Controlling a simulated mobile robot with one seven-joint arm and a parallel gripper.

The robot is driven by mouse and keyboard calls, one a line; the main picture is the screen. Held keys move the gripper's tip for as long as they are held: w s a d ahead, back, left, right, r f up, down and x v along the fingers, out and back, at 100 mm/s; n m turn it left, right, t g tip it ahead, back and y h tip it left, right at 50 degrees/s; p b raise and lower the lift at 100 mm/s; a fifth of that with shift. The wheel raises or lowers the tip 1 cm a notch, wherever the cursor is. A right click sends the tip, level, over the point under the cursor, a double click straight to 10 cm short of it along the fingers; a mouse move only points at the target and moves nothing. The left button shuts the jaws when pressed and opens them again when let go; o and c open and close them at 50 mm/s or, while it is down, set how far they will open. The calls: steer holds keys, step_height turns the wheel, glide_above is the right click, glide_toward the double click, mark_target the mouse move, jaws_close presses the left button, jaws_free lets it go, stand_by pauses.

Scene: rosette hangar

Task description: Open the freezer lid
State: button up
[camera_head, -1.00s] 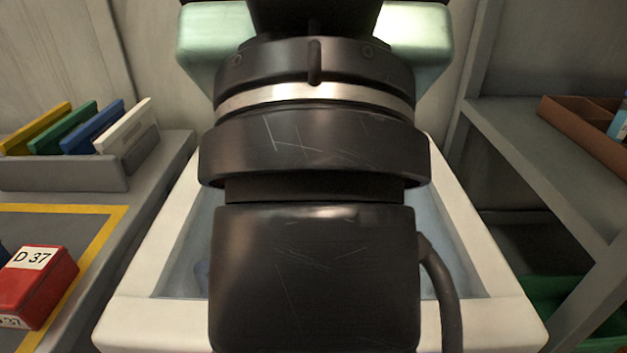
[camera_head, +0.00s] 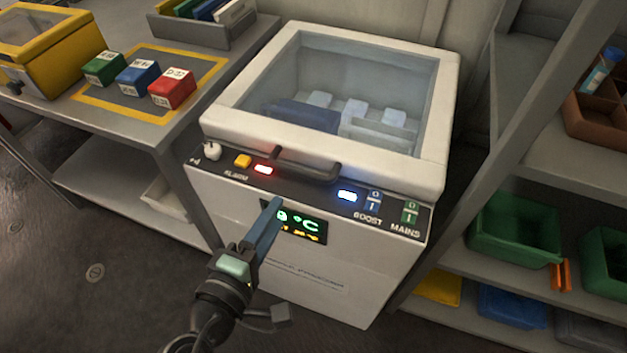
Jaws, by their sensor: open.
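The freezer (camera_head: 300,250) is a white chest with a dark control strip along its front top edge. Its lid (camera_head: 450,120) has a white frame around a clear pane and lies shut on the chest. A black bar handle (camera_head: 310,167) sticks out at the middle of the lid's front edge. My gripper (camera_head: 276,206) is in front of the freezer, below the handle and apart from it. Its blue-grey fingers point up and partly cover the green temperature display (camera_head: 305,226). The jaws are open and empty; one finger largely hides the other.
A grey bench (camera_head: 150,135) at left holds red, blue and green boxes and a yellow case (camera_head: 55,60). Shelving (camera_head: 540,165) with green bins (camera_head: 512,230) stands close at right. Bare floor (camera_head: 90,290) is free at front left.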

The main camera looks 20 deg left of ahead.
mark_target(301, 170)
steer(key=x, duration=1.3)
steer(key=shift+w+a+b, duration=0.15)
steer(key=shift+b, duration=0.15)
jaws_close()
stand_by(0.8)
